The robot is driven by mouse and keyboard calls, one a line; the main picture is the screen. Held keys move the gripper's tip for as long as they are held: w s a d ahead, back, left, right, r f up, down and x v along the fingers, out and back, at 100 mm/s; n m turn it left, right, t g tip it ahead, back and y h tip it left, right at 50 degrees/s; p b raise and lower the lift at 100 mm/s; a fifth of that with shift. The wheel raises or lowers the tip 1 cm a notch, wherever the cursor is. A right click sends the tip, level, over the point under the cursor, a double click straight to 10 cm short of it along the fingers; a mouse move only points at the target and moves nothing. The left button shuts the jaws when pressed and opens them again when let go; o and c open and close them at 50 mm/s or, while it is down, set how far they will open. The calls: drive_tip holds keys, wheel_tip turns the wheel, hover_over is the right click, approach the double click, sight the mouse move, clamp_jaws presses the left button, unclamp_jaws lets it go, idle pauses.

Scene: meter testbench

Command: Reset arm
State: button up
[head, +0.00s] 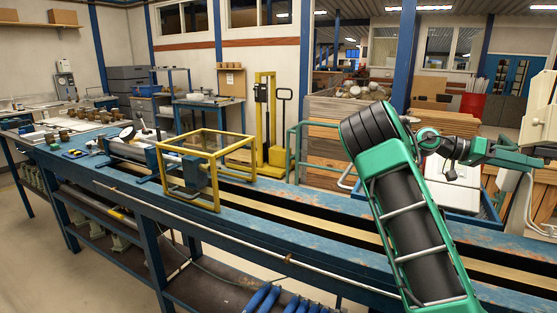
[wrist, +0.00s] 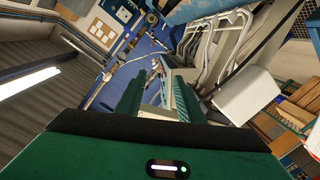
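My arm (head: 415,230) is green and black and rises from the bottom right of the head view. It bends at the top and its forearm (head: 490,151) reaches to the right. My gripper (wrist: 157,88) shows in the wrist view as two green fingers with a gap between them. It is open, and I see nothing held in it. In the head view the fingertips are too small to make out. The arm is above the right part of the blue testbench (head: 290,215).
A yellow frame (head: 190,165) stands on the bench, beside a meter assembly (head: 130,145). A pale cabinet (head: 540,115) stands at the far right, close to the forearm. A white box (wrist: 245,96) and pale curved pipes (wrist: 215,45) show in the tilted wrist view.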

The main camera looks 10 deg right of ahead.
drive_tip(key=s+a+f+n+t+y, duration=0.45)
drive_tip(key=s+f+y, duration=0.35)
drive_tip(key=s+f, duration=0.4)
drive_tip(key=s+a+f+n+t+y, duration=0.1)
drive_tip(key=a, duration=0.3)
drive_tip(key=s+a+f+n+t+y, duration=0.1)
drive_tip(key=a+f, duration=0.1)
drive_tip(key=a, duration=0.3)
drive_tip(key=s+a+f+n+t+y, duration=0.1)
drive_tip(key=s+a, duration=0.1)
drive_tip(key=a, duration=0.3)
drive_tip(key=shift+f+t+y, duration=0.3)
drive_tip(key=shift+t, duration=0.05)
drive_tip(key=s+a+n+y, duration=0.1)
drive_tip(key=s+a+n, duration=0.1)
drive_tip(key=s+a, duration=0.2)
drive_tip(key=s+a+f+n+t+y, duration=0.1)
drive_tip(key=s+a, duration=0.3)
drive_tip(key=a, duration=0.7)
drive_tip(key=shift+a+f+n+t+y, duration=0.2)
drive_tip(key=shift+f+n+t+y, duration=0.1)
drive_tip(key=shift+n, duration=0.45)
